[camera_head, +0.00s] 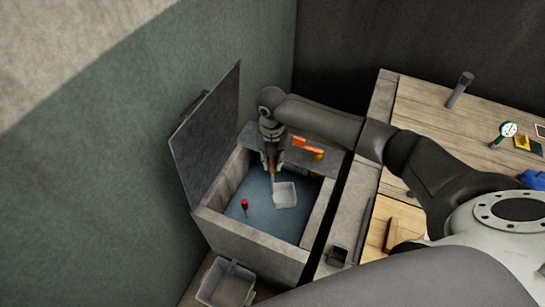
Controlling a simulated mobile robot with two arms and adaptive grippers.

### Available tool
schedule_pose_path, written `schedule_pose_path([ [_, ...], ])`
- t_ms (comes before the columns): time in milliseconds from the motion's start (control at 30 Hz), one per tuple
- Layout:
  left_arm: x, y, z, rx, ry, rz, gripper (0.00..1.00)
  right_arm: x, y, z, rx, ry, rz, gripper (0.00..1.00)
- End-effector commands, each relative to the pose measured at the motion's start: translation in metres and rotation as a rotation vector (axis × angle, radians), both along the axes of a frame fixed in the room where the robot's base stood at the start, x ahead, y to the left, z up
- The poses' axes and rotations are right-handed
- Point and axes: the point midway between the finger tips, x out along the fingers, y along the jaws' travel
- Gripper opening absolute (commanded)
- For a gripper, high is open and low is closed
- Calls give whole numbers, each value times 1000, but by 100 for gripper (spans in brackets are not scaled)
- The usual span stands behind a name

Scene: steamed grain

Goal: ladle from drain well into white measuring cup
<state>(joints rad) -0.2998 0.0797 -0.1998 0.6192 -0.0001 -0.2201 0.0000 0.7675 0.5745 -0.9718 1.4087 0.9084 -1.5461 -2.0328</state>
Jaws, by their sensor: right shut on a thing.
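The drain well (240,235) is a grey open-topped box with blue, water-like contents. My right gripper (272,168) points down inside its far part and is shut on a thin brownish handle, seemingly the ladle's (273,178). The handle's lower end is too small to make out. A whitish square vessel (285,194), which looks like the white measuring cup, is just below and right of the gripper. I cannot tell whether it touches or joins the handle. My left gripper is not in view.
The well's raised lid (208,135) stands at its left. A red-topped stick (244,204) is in the well. An orange object (306,144) lies at the far rim. A clear bin (227,288) stands in front. A wooden worktop (440,115) with a dial gauge (507,130) is at right.

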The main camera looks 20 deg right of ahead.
Motion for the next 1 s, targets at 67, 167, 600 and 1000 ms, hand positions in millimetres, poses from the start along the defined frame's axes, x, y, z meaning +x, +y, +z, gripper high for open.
schedule_pose_path([
  [67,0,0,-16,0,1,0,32,0,0,-16,1,0,0,0],
  [167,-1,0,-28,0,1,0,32,0,0,-28,1,0,0,0],
  [600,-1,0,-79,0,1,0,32,0,0,-81,0,-1,-1,0],
  [1000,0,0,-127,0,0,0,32,0,0,-129,0,-1,0,0],
])
